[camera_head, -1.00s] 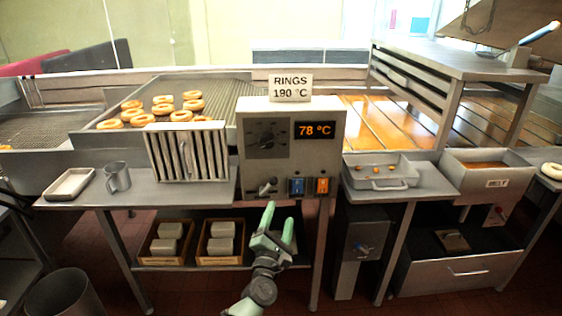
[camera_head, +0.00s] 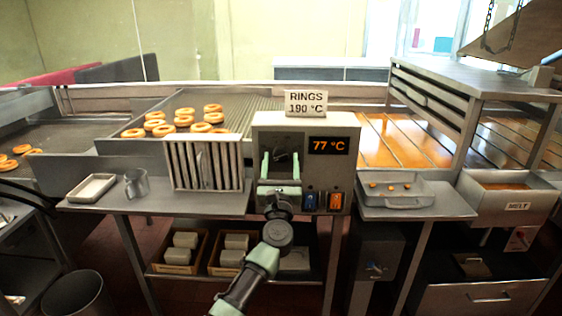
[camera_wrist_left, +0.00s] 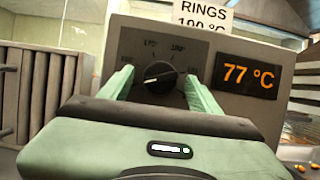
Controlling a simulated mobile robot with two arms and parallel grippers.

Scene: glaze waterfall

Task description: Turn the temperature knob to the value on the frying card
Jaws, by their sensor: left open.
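The grey control box (camera_head: 333,124) stands on the counter in the middle of the head view. The frying card (camera_head: 306,103) on top of it reads "RINGS 190 °C". The display (camera_head: 328,146) reads 77 °C in orange. The dark temperature knob (camera_wrist_left: 160,76) has a light pointer line and a printed scale around it; the scale is too small to read surely. My left gripper (camera_head: 281,166) is open in front of the dial, with one finger on each side of the knob in the wrist view. I cannot tell whether the fingers touch it. My right gripper is not in view.
Below the dial are a blue switch (camera_head: 311,201) and an orange switch (camera_head: 336,201). A slatted metal rack (camera_head: 205,165) stands close left of the box. A tray (camera_head: 397,201) with small pieces is on the right. Rings (camera_head: 207,118) lie on the fryer behind.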

